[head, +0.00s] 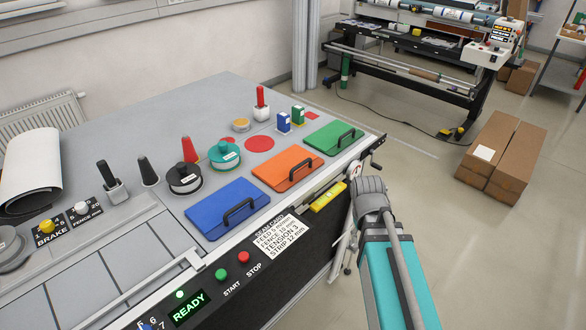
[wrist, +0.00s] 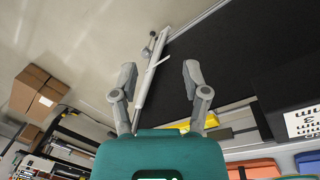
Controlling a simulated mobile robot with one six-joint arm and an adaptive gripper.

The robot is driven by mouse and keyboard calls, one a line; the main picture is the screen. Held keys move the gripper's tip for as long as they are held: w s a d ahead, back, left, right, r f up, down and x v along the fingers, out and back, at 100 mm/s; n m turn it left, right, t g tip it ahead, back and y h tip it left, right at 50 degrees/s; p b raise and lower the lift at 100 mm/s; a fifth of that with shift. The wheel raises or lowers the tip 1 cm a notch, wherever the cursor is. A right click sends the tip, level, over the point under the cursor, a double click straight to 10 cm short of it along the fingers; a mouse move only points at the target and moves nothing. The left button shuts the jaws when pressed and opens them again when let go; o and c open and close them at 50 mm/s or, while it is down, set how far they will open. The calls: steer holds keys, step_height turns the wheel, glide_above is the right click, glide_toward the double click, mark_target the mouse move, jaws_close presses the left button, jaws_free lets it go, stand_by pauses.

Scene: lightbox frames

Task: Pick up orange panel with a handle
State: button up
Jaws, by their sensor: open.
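The orange panel (head: 280,168) lies flat on the grey table between the blue panel (head: 218,214) and the green panel (head: 325,139). Its black handle (head: 300,169) stands up near its front edge. In the wrist view, part of the orange panel (wrist: 255,168) shows at the bottom edge, mostly cut off. My gripper (wrist: 157,78) is open and empty, its two grey fingers spread apart in front of the table's dark front side, away from the panel. In the head view, my teal and grey arm stands right of the panels, off the table edge; the fingers cannot be made out there.
A yellow level (head: 328,195) lies at the front edge near the orange panel. A control panel (head: 190,308) is at the front. Cartons (head: 502,152) stand on the floor.

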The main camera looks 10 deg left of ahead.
steer(key=w+a+r+n+t+h, duration=0.2)
steer(key=w+a+n, duration=0.3)
steer(key=a+n, duration=0.2)
steer(key=w+a+r+n+t+h+b, duration=0.1)
steer(key=w+a+r+n+t+h, duration=0.1)
steer(key=w+a+n, duration=0.3)
steer(key=w+a+r+n+t+h+b, duration=0.1)
steer(key=w+a+n+t+h, duration=0.2)
steer(key=w+a+n, duration=0.2)
steer(key=shift+w+a+r+n, duration=0.1)
steer(key=shift+a+r+n, duration=0.1)
steer(key=shift+a+n, duration=0.85)
steer(key=shift+w+a+r+n, duration=0.1)
steer(key=shift+a+r+n, duration=0.1)
steer(key=shift+a+n, duration=0.8)
steer(key=w+a+r+n+t, duration=0.1)
steer(key=a+r+n+t, duration=0.1)
steer(key=a+n, duration=0.4)
steer(key=shift+a+r+t+h, duration=0.4)
steer(key=shift+a+r, duration=0.2)
steer(key=shift+a, duration=0.5)
steer(key=shift+w, duration=0.1)
steer(key=b, duration=0.3)
glide_above(289, 178)
steer(key=f, duration=0.3)
steer(key=shift+s+a, duration=0.2)
steer(key=shift+s, duration=0.15)
steer(key=shift+w+d+f+b, duration=0.15)
steer(key=shift+w+d+b, duration=0.15)
steer(key=shift+d, duration=0.05)
